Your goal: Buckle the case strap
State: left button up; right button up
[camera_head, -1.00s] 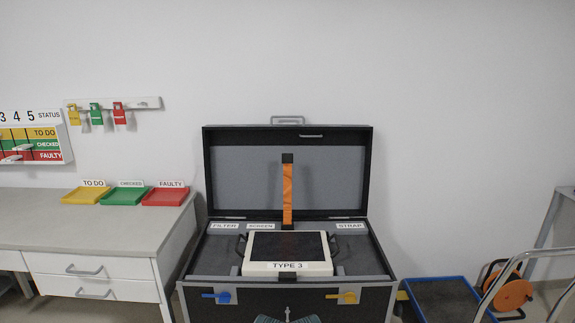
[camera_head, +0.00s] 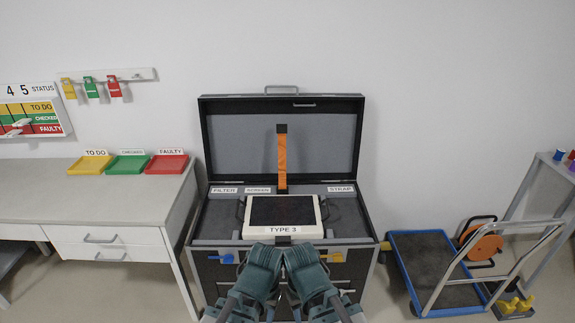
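The black case (camera_head: 360,226) stands open in the middle, its lid (camera_head: 233,140) raised against the wall. The orange strap (camera_head: 282,155) hangs straight down inside the lid, with a black piece at its top end. Below it a white-framed screen labelled TYPE 3 (camera_head: 281,211) sits in the case between dark handles. My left gripper (camera_head: 262,257) and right gripper (camera_head: 301,257) are close together in front of the case's front edge, apart from the strap. Their fingers cannot be made out. A buckle cannot be made out; the grippers hide part of the case front.
A blue latch (camera_head: 222,257) and a yellow latch (camera_head: 334,257) are on the case front. A desk with yellow (camera_head: 90,164), green (camera_head: 127,164) and red (camera_head: 167,163) trays is at the left. A blue-edged trolley (camera_head: 424,258) and an orange reel (camera_head: 484,248) are at the right.

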aim_at(282, 129)
jog(key=k+l, duration=0.15)
jog(key=k, duration=0.25)
jog(key=k+l, duration=0.1)
jog(key=k, duration=0.25)
jog(key=i+l, duration=0.15)
jog(key=i, duration=0.4)
jog(key=i+l, duration=0.1)
jog(key=i, duration=0.5)
jog(key=i+l, duration=0.15)
jog(key=i, duration=0.4)
jog(key=i+l, duration=0.1)
jog(key=i, duration=0.45)
